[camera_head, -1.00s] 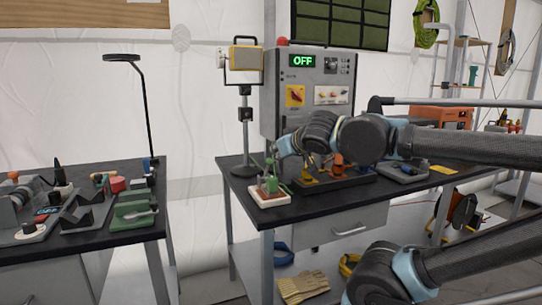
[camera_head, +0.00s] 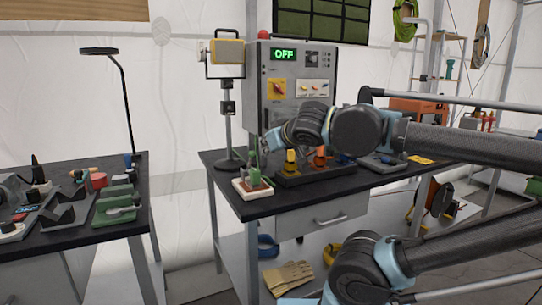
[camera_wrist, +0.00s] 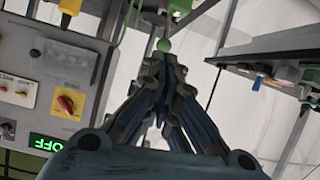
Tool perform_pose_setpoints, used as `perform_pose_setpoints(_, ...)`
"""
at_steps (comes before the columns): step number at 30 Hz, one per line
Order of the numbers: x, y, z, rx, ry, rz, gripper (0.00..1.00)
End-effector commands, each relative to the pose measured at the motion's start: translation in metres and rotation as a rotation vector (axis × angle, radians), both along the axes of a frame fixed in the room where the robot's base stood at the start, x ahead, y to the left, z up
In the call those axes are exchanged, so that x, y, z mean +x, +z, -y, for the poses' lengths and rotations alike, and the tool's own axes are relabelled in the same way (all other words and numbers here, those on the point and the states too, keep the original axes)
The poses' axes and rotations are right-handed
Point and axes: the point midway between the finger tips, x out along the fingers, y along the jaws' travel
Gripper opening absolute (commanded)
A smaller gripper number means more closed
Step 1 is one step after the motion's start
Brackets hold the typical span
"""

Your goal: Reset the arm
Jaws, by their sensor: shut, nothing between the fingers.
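My arm reaches in from the right of the head view, bent in front of the right-hand workbench (camera_head: 290,195). My gripper (camera_head: 266,146) points left and down, in front of the grey control box and over the bench. In the wrist view my gripper (camera_wrist: 163,62) shows its two blue-grey fingers brought together at the tips. They are shut with nothing between them. A small green ball (camera_wrist: 163,45) appears just beyond the fingertips; I cannot tell whether they touch.
The grey control box (camera_head: 262,112) reads OFF. A work light (camera_head: 227,52) on a stand is beside it. A green device (camera_head: 252,180) sits at the bench's front left corner. A second bench (camera_head: 75,240) with tools and a lamp (camera_head: 98,51) stands left, across a gap.

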Motion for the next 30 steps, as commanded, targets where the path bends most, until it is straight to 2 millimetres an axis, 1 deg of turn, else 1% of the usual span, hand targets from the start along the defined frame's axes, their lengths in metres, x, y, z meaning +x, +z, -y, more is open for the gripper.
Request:
perform_pose_setpoints(5, 0.016, -0.03, 0.037, -0.058, -0.112, -0.058, 0.0)
perform_pose_setpoints(7, 0.022, -0.046, 0.056, -0.088, -0.164, -0.093, 0.0)
perform_pose_setpoints(10, 0.026, -0.069, 0.082, -0.127, -0.233, -0.148, 0.0)
perform_pose_setpoints(14, 0.026, -0.098, 0.115, -0.171, -0.316, -0.227, 0.0)
perform_pose_setpoints(15, 0.025, -0.107, 0.124, -0.184, -0.339, -0.252, 0.0)
perform_pose_setpoints(21, 0.013, -0.149, 0.167, -0.232, -0.436, -0.389, 0.0)
perform_pose_setpoints(26, -0.004, -0.18, 0.195, -0.254, -0.494, -0.505, 0.0)
perform_pose_setpoints(30, -0.022, -0.206, 0.214, -0.258, -0.532, -0.61, 0.0)
